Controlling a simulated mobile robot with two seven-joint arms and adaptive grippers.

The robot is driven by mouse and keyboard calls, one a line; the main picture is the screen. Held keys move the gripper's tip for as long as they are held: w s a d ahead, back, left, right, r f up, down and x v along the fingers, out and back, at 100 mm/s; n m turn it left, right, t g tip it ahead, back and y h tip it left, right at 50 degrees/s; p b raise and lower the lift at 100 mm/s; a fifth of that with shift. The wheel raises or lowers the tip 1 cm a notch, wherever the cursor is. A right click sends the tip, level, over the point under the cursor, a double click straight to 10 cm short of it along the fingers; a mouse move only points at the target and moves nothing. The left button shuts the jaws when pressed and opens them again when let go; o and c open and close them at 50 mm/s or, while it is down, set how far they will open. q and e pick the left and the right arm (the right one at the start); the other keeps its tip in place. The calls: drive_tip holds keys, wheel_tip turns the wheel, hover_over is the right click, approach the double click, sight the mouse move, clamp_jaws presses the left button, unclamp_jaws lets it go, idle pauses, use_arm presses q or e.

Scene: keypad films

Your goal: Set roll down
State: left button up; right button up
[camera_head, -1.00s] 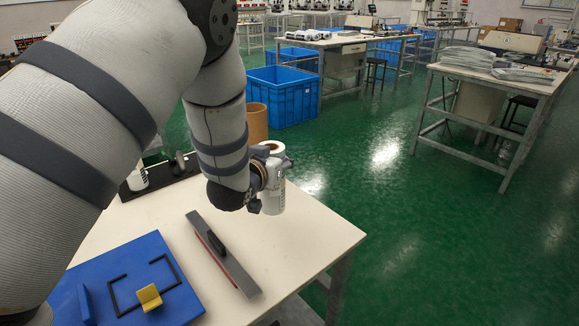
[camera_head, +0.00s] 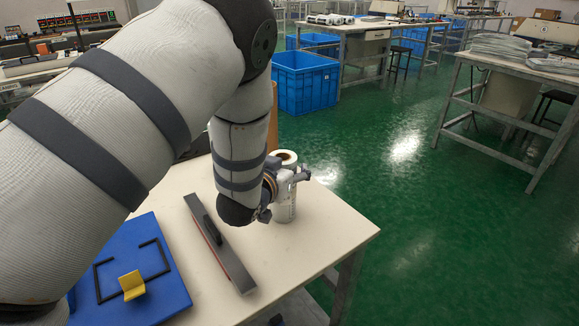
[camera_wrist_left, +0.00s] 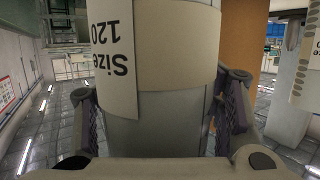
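The white roll (camera_head: 286,208) stands upright in the head view, low over or on the tabletop near its far right edge; I cannot tell whether its base touches. My left gripper (camera_head: 287,186) reaches down from the left and is shut on the roll's side. In the left wrist view, the roll (camera_wrist_left: 155,50) fills the middle, with a label reading "Size 120" upside down above a grey lower part. The two fingers of the left gripper (camera_wrist_left: 160,108) lie against its sides. My right gripper is not in view.
On the white table (camera_head: 310,255) lie a grey bar with a black handle (camera_head: 218,243) and a blue board (camera_head: 170,290) with a black frame and yellow piece. A brown cylinder (camera_head: 272,125) stands behind the roll. The table's right front area is clear.

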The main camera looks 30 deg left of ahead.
use_arm(q)
drive_tip(key=shift+r, duration=0.1)
drive_tip(key=p+v, duration=0.2)
drive_tip(key=v, duration=1)
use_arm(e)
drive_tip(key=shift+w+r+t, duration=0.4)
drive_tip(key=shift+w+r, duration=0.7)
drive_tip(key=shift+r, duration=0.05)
